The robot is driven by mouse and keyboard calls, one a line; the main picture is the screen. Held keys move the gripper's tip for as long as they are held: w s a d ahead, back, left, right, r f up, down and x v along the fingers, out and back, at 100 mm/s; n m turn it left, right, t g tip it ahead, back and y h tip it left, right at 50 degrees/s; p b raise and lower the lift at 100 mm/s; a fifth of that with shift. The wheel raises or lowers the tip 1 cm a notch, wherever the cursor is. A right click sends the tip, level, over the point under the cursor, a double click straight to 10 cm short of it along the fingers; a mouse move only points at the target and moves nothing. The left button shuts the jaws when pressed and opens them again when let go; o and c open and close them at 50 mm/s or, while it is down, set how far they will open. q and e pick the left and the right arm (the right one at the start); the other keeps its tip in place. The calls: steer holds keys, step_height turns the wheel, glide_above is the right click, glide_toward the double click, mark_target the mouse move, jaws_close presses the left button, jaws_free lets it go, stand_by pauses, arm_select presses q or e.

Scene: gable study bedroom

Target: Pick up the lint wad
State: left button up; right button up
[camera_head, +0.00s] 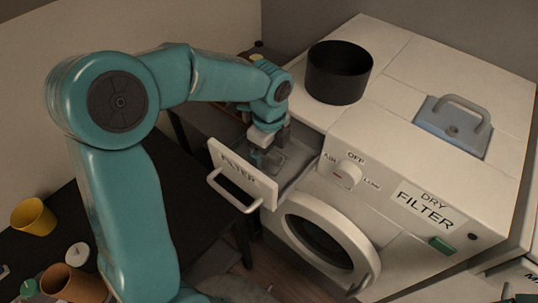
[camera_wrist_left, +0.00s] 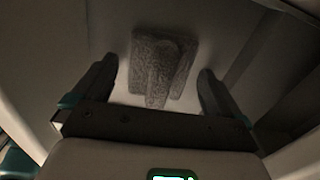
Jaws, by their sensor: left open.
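The lint wad (camera_wrist_left: 155,62) is a grey, fuzzy, blocky lump with a narrower part toward me. It lies on the floor of the pulled-out filter drawer (camera_head: 297,184), which has a white front marked FILTER. My left gripper (camera_head: 268,157) reaches down into this drawer from above. In the left wrist view the gripper (camera_wrist_left: 160,85) is open, with one dark finger on each side of the wad and a gap on both sides. In the head view the gripper partly hides the wad. My right gripper is not in view.
The drawer front with its handle (camera_head: 233,193) and the drawer walls surround the gripper closely. A black pot (camera_head: 338,73) stands on the white machine (camera_head: 420,110) beside a blue handled panel (camera_head: 450,125). A dark table with a yellow cup (camera_head: 34,217) is at left.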

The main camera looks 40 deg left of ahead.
arm_select(q)
steer(key=shift+s+d+r, duration=0.1)
steer(key=shift+s, duration=0.05)
steer(key=shift+c, duration=0.9)
steer(key=c, duration=0.9)
